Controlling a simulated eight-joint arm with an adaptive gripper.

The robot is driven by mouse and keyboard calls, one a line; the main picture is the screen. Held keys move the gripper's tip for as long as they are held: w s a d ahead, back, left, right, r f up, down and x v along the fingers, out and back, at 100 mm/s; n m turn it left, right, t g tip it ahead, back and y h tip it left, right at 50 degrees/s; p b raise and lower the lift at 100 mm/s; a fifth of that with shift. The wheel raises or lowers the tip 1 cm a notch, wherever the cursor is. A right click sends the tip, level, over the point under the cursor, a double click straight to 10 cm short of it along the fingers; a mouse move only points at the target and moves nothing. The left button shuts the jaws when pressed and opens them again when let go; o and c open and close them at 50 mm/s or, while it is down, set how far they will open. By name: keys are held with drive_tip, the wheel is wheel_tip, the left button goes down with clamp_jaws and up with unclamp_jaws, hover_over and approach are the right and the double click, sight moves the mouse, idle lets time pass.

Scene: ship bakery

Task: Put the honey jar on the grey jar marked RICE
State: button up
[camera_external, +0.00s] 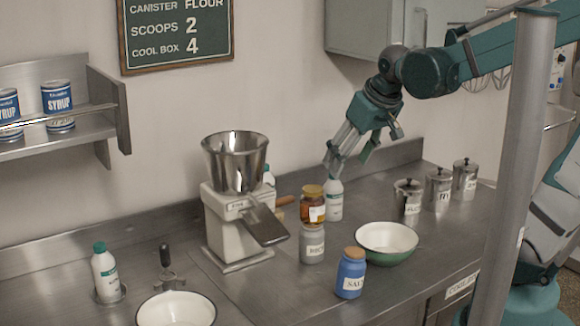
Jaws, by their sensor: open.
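The honey jar (312,207), amber with a yellow-brown lid and a pale label, stands upright on top of the grey jar (312,245). The grey jar stands on the steel counter, and its small label appears to read RICE. My gripper (338,161) is open and empty, above and to the right of the honey jar in the picture, apart from it. Its fingers point down, near the top of a white bottle (334,201) behind the honey jar. I cannot tell whether they touch that bottle.
A grinder (235,215) stands to the left. Several steel canisters (438,188) stand at the back right. A post (512,160) crosses the view.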

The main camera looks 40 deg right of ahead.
drive_tip(key=s+d+r+t, duration=0.1)
drive_tip(key=s+d, duration=0.1)
drive_tip(key=s, duration=0.8)
drive_tip(key=shift+s+r+t, duration=0.2)
drive_tip(key=shift+r+t, duration=0.1)
drive_tip(key=shift+r, duration=0.1)
